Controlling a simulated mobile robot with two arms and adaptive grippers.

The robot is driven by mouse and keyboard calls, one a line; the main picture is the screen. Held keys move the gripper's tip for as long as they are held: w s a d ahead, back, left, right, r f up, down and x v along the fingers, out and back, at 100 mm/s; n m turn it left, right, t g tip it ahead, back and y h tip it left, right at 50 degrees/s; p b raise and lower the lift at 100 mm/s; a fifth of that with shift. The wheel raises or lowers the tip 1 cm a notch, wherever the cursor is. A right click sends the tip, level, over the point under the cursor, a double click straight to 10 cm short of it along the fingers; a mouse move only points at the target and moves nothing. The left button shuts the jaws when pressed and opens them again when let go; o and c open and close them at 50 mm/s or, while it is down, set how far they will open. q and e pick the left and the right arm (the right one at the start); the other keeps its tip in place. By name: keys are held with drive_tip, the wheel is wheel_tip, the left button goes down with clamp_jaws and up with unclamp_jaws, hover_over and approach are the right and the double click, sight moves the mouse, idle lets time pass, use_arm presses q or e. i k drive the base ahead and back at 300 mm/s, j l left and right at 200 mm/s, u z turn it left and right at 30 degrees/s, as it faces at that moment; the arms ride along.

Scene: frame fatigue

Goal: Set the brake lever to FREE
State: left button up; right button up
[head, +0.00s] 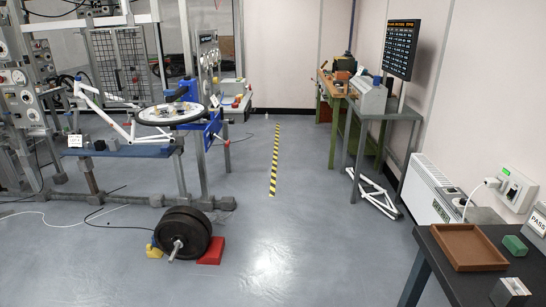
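I cannot make out a brake lever or a FREE marking in the head view; any such lever is too small or hidden. A white bicycle frame (127,127) lies on a blue-topped bench (140,151) at the left, with a spoked wheel (171,114) beside it. A blue fixture (213,128) stands at the right of the wheel. A test rig (122,62) with posts and a mesh panel rises behind. Neither of my grippers is in view.
Black weight plates (184,229) stand on the floor between a red block (211,251) and a yellow block (154,250). Cables cross the floor at left. A dark table with a brown tray (467,246) fills the lower right. The floor (310,200) in the middle is clear, with a striped line (274,160).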

sight(227, 143)
drive_tip(key=i+l+u, duration=0.25)
drive_tip(key=i, duration=0.15)
drive_tip(key=i+l+u, duration=0.2)
drive_tip(key=i, duration=0.15)
drive_tip(key=i+j+z, duration=0.1)
drive_tip(key=i+z, duration=0.15)
drive_tip(key=i, duration=0.35)
drive_tip(key=i+j+z, duration=0.2)
drive_tip(key=i, duration=0.35)
drive_tip(key=i+j+z, duration=0.25)
drive_tip(key=i, duration=0.3)
drive_tip(key=i+j+z, duration=0.25)
drive_tip(key=i+j, duration=0.25)
